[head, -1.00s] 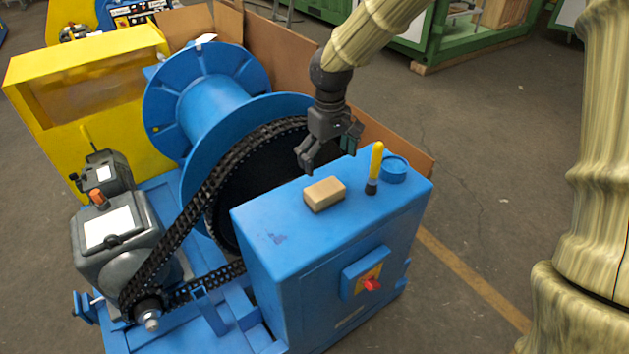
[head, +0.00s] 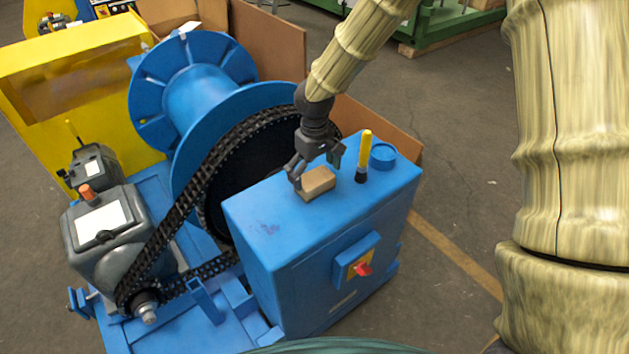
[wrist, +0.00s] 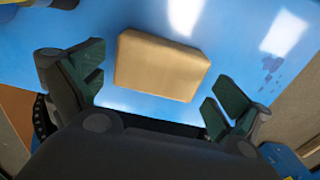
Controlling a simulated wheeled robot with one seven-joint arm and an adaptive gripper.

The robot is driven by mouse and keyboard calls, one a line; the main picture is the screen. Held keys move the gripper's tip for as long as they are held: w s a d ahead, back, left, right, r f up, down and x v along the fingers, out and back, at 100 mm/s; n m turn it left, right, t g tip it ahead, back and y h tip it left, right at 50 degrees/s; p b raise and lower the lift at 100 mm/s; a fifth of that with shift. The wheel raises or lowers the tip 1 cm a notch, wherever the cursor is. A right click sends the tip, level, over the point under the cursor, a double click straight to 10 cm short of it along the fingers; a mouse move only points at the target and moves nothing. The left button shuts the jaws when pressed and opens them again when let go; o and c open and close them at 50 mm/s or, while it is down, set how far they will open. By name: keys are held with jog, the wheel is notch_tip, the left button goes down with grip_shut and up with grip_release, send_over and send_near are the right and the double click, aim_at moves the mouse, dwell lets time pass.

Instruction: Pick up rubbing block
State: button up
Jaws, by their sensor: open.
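The rubbing block is a tan rectangular block (head: 317,183) lying flat on top of the blue cabinet (head: 262,222). In the wrist view the block (wrist: 160,65) lies just beyond the fingertips, between the lines of the two fingers. My gripper (head: 316,172) is right above and behind the block in the head view. In the wrist view my gripper (wrist: 158,92) is open, with a dark green pad on each side and nothing between them. I cannot tell the exact height of the fingertips above the cabinet top.
A yellow-handled tool (head: 364,156) stands upright right of the block, beside a round blue cap (head: 382,155). The chain (head: 190,190) and blue drum (head: 197,92) are behind and left. The cabinet top left of the block is clear.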

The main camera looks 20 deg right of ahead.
jog(key=shift+f, duration=0.95)
jog(key=shift+d, duration=0.1)
jog(key=shift+c, duration=0.2)
jog(key=c, duration=0.8)
jog(key=shift+r, duration=0.15)
jog(key=shift+r, duration=0.6)
jog(key=shift+r+b, duration=0.4)
jog(key=shift+r, duration=0.5)
jog(key=s+a+b, duration=0.1)
jog(key=s+a, duration=0.1)
jog(key=s, duration=0.3)
jog(key=s+a+r+b, duration=0.1)
jog(key=s+a, duration=0.1)
jog(key=s, duration=0.3)
jog(key=s+a+b, duration=0.1)
jog(key=s+a, duration=0.1)
jog(key=s, duration=0.2)
jog(key=shift+s+a+r, duration=0.25)
jog(key=shift+s+r, duration=0.15)
